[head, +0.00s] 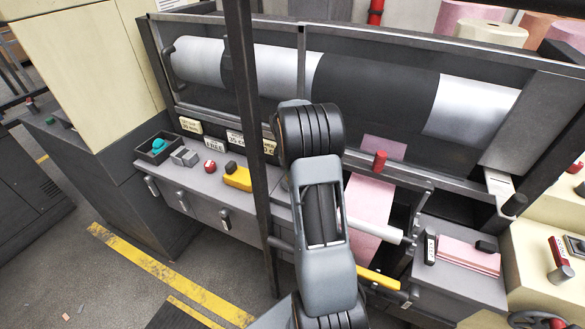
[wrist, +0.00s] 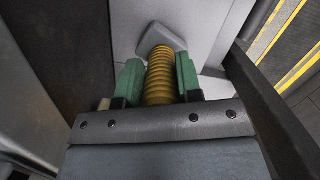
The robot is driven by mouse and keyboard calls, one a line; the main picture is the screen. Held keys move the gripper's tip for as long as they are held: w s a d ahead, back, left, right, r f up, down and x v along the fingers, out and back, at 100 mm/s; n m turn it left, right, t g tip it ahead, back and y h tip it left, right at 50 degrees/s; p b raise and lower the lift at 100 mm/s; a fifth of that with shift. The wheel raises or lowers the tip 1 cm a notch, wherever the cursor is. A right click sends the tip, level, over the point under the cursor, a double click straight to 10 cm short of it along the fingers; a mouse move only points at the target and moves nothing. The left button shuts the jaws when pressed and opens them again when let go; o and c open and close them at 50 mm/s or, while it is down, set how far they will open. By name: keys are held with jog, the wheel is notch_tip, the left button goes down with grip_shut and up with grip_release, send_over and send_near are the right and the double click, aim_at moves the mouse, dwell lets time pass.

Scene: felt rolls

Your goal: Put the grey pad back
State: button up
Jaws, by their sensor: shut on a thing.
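My gripper (wrist: 158,82) has green-padded fingers on both sides of a yellow ribbed handle (wrist: 159,68) and is shut on it. A grey pad-like piece (wrist: 162,37) with a rounded edge shows at the far end of the handle. It appears joined to the handle, over a pale grey surface; I cannot tell if it touches that surface. In the head view my arm hides the gripper and what it holds.
A dark tray (head: 142,155) with a teal thing, grey blocks (head: 184,157), a red knob (head: 210,167) and a yellow-and-black tool (head: 237,177) are on the grey ledge. A dark post (head: 252,130) stands left of my arm. Pink sheet (head: 367,203) lies right of it.

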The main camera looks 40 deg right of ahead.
jog(key=shift+f, duration=0.2)
jog(key=o, duration=1.1)
jog(key=shift+c, duration=0.2)
notch_tip(320, 180, up, 14)
jog(key=w+a, duration=0.1)
jog(key=shift+w+a+f, duration=0.15)
jog(key=shift+w+a, duration=0.1)
jog(key=shift+a, duration=0.05)
